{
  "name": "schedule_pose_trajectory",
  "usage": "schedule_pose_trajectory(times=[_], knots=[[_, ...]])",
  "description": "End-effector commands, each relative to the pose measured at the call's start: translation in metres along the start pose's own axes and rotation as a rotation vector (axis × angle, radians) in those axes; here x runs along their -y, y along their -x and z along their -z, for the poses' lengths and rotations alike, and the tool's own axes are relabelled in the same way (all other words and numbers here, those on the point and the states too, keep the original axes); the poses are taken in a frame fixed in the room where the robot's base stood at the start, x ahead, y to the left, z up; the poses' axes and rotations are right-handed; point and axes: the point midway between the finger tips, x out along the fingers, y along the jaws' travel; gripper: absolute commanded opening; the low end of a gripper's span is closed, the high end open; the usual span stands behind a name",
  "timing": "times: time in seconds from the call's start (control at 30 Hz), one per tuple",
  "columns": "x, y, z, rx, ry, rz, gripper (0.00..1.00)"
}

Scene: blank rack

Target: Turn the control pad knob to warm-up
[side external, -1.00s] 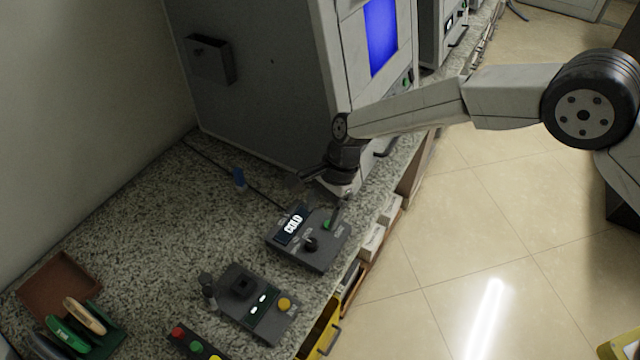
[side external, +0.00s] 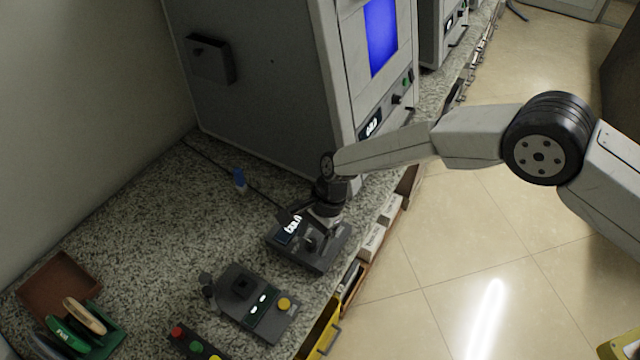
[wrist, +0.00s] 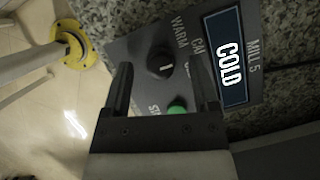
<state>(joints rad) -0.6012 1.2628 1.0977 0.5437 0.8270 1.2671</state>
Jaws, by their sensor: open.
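The control pad (side external: 318,262) is a dark grey box on the granite counter, and it also shows in the wrist view (wrist: 140,45). Its display (wrist: 230,55) reads COLD. A green button (wrist: 177,107) lies below the knob, partly hidden by my gripper. My gripper (wrist: 160,80) is open, its two dark fingers on either side of the knob in the picture. I cannot tell whether they touch it. In the side view my gripper (side external: 318,232) is over the pad.
Another grey panel (side external: 262,312) with a yellow button lies nearer the camera. A large grey cabinet (side external: 270,80) rises at the back.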

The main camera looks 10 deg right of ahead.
Motion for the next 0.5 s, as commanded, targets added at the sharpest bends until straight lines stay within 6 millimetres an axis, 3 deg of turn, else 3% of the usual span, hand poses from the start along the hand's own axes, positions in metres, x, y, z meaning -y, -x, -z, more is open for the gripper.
schedule_pose_trajectory(times=[0.37,0.5], knots=[[0.0001,-0.0041,-0.0001,0.0,0.0,0.001,0.77],[0.0001,-0.004,0.0,0.0,0.0,0.001,0.32]])
